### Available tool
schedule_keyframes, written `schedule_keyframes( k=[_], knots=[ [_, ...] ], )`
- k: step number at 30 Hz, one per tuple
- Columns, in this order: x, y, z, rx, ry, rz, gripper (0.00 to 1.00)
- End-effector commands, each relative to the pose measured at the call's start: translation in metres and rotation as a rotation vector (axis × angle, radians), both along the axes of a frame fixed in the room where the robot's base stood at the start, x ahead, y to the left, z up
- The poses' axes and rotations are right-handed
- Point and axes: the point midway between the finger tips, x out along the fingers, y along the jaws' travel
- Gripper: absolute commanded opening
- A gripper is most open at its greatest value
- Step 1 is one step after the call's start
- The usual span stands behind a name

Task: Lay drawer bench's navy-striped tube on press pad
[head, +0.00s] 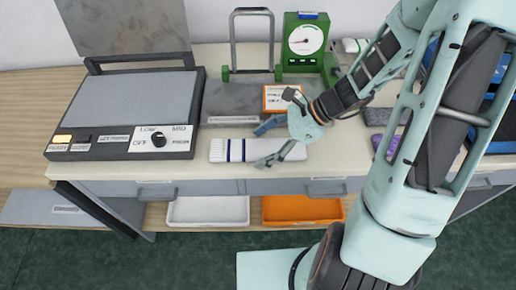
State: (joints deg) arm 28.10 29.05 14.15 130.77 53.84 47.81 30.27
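The navy-striped tube (222,150) lies flat on the bench top, white with navy stripes near its left end. My gripper (259,146) is open over its right part, with one finger at the tube's far side and the other at its near side. I cannot tell whether the fingers touch it or how high they are. The press stands to the left, its hinged lid (126,25) raised. The grey press pad (133,100) lies bare on top of it.
Behind the tube are a grey platform (225,102) with a metal frame, an orange-and-white box (276,99) and a green dial scale (305,42). A white bin (208,212) and an orange bin (303,210) sit under the drawers. Purple and grey items lie right, partly behind my arm.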

Motion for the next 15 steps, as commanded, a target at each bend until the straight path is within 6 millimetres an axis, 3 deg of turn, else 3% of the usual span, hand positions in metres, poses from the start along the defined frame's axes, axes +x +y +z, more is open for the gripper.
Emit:
schedule_keyframes(
  k=[1,9,15],
  knots=[
    [0.0001,-0.0002,0.0001,0.0,0.0,0.0,0.64],
    [0.0002,-0.0005,0.0002,0.0,-0.001,-0.001,0.35],
    [0.0003,-0.0005,0.0004,0.0,-0.001,-0.001,0.35]
  ],
)
